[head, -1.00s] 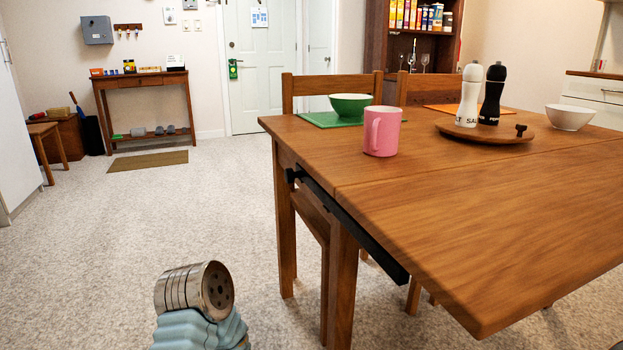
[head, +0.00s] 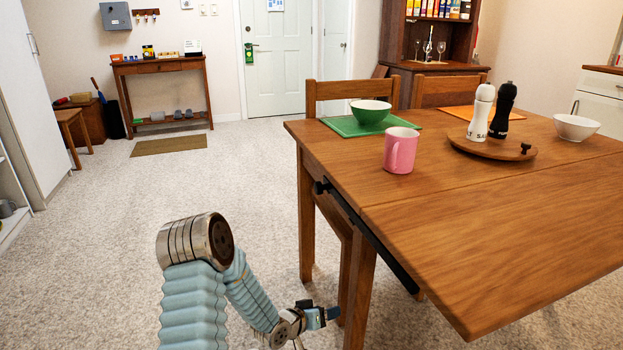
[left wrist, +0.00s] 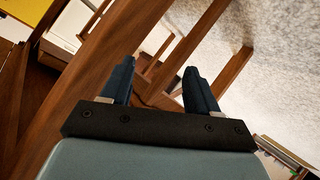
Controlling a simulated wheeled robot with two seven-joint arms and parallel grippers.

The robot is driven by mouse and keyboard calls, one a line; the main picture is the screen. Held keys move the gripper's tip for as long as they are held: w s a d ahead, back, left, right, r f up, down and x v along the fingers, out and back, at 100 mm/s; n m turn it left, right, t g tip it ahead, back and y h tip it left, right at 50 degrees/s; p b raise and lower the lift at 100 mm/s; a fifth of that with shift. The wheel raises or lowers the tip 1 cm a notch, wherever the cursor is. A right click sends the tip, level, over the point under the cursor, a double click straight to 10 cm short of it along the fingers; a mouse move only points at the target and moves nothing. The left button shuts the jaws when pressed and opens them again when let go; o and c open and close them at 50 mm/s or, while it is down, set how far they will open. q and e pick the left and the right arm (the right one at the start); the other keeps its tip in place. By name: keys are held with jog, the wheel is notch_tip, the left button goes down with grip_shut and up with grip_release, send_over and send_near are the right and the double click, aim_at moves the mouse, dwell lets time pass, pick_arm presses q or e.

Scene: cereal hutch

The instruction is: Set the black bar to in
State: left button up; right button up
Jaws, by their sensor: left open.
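The black bar (head: 374,237) runs along the underside of the wooden table's (head: 480,230) left edge, with a black knob at its far end. In the head view, my left gripper (head: 332,314) is low, beside the table's near leg and below the bar. The left wrist view shows its two dark fingers (left wrist: 158,88) apart with nothing between them. Wooden legs and rails lie beyond the fingers there. I cannot make out the bar in the left wrist view. My right gripper is not in view.
A pink mug (head: 401,150), a green bowl (head: 370,111) on a green mat, a wooden tray (head: 492,147) with salt and pepper mills, and a white bowl (head: 576,127) stand on the table. Wooden chairs (head: 352,92) stand behind it.

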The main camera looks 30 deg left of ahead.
pick_arm(q)
jog(key=w+a+r+m+t, duration=0.1)
jog(key=w+a+r+t, duration=0.25)
jog(key=a+r, duration=0.45)
jog(key=m+g+h, duration=0.2)
jog(key=m+h, duration=0.7)
jog(key=m, duration=0.2)
send_near(316, 188)
jog(key=shift+t, duration=0.25)
jog(key=x, duration=0.8)
jog(key=shift+w+d+f, duration=0.1)
jog(key=shift+w+f, duration=0.05)
jog(key=shift+f, duration=0.05)
grip_shut()
